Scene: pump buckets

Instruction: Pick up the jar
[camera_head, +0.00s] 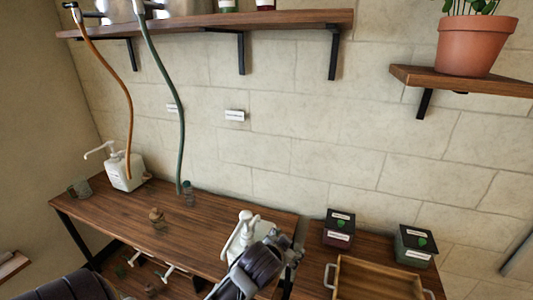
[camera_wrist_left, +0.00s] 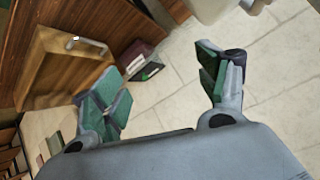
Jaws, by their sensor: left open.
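A small glass jar with a brownish top (camera_head: 157,217) stands on the wooden table. Another small clear jar (camera_head: 188,192) with a dark top stands farther back by the green hose, and a clear glass vessel (camera_head: 80,187) is at the table's left end. I cannot tell which of these is the task's jar. My left gripper (camera_head: 287,246) is at the table's right end, beside a white pump bottle and well right of the jars. In the left wrist view my left gripper (camera_wrist_left: 165,82) is open with nothing between its green-padded fingers. My right gripper is not in view.
A white pump container (camera_head: 122,172) stands at the back left. The white pump bottle (camera_head: 243,236) is close to my left gripper. Two dark labelled boxes (camera_head: 339,229) (camera_head: 413,246) and a wooden tray (camera_head: 345,261) are at right. An orange hose (camera_head: 118,75) and green hose (camera_head: 170,75) hang down.

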